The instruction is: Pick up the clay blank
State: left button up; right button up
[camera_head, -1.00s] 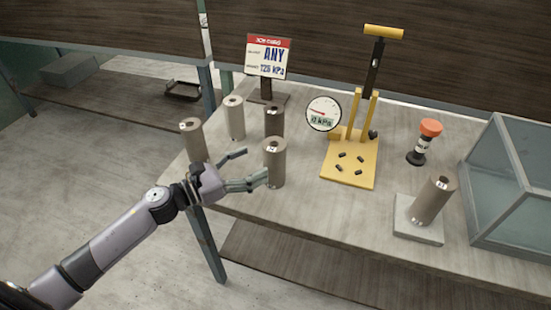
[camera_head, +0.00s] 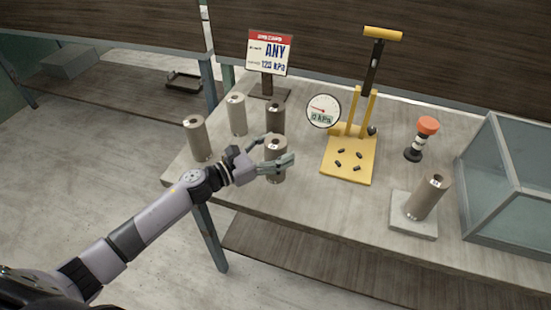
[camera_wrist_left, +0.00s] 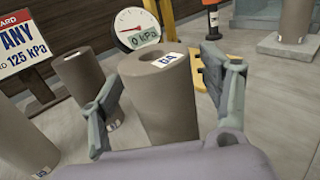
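Several grey-brown hollow cylinders, which look like the clay blanks, stand on the table (camera_head: 310,200). My left gripper (camera_head: 276,150) is at the front one (camera_head: 275,145), with a finger on each side. In the left wrist view this blank (camera_wrist_left: 165,105) stands upright between the open fingers of the gripper (camera_wrist_left: 167,82); its top hole and a white label with blue marks show. The right finger appears apart from it; contact at the left finger is unclear. Other blanks stand at the left (camera_head: 198,140), behind (camera_head: 237,115) and beyond (camera_head: 275,116). My right gripper is not in view.
A card sign (camera_head: 269,52) reads "ANY" and "125 kPa". A yellow pump (camera_head: 348,160) with a gauge (camera_head: 322,111) reading 0 kPa stands mid-table.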

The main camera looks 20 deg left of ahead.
pick_arm(q)
jog(key=c, duration=1.6)
jog(key=shift+r, duration=0.1)
